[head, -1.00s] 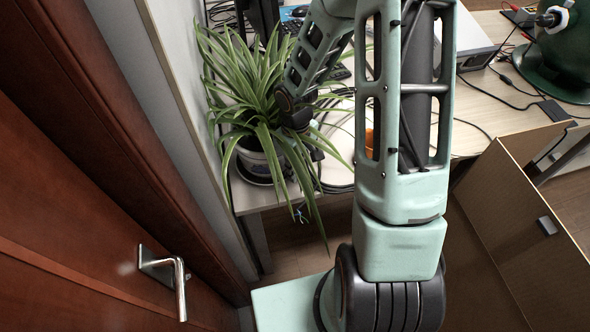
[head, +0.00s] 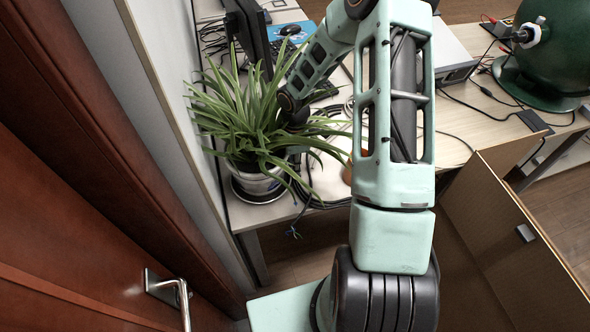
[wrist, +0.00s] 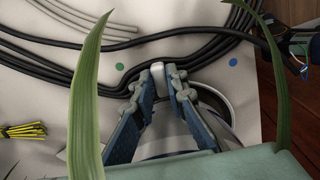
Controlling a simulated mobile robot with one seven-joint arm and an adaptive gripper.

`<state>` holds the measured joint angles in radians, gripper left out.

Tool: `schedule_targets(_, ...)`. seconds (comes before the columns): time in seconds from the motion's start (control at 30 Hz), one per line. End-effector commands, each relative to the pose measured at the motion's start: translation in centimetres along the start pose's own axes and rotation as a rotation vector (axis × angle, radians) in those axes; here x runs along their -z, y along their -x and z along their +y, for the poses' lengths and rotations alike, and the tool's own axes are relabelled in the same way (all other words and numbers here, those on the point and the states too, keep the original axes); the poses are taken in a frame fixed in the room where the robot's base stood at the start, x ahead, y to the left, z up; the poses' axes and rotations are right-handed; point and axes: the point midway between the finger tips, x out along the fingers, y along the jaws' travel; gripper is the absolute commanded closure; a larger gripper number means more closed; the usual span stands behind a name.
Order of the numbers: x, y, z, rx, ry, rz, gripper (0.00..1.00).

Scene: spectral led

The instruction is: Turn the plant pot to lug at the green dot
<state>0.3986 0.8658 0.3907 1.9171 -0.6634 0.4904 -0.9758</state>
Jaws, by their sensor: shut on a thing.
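The plant pot (head: 258,184) stands upright on a dark saucer (head: 262,198) at the desk's near left corner, under long green leaves (head: 240,120). In the wrist view, my gripper (wrist: 158,82) is shut on the pot's small white lug (wrist: 157,72). The green dot (wrist: 120,67) is on the pale surface just left of the lug, with a gap between them. A blue dot (wrist: 233,62) lies further off to the right. In the head view the leaves and my arm hide my fingers, the lug and the dots.
Black cables (wrist: 60,58) run close past the lug. Yellow-tied wires (wrist: 24,130) lie at the left in the wrist view. A wall and a brown door (head: 70,200) stand close left of the plant. A monitor (head: 250,35) is behind it.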

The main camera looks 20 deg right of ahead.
Motion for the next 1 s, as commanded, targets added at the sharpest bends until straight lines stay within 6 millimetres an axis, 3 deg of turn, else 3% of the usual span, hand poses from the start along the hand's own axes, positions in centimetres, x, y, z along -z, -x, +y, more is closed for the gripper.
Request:
schedule_targets(0.5,0.5,0.1,3.7,-0.001,0.342,-0.001,1.0)
schedule_targets(1.0,0.9,0.1,4.4,-0.004,0.411,-0.001,1.0)
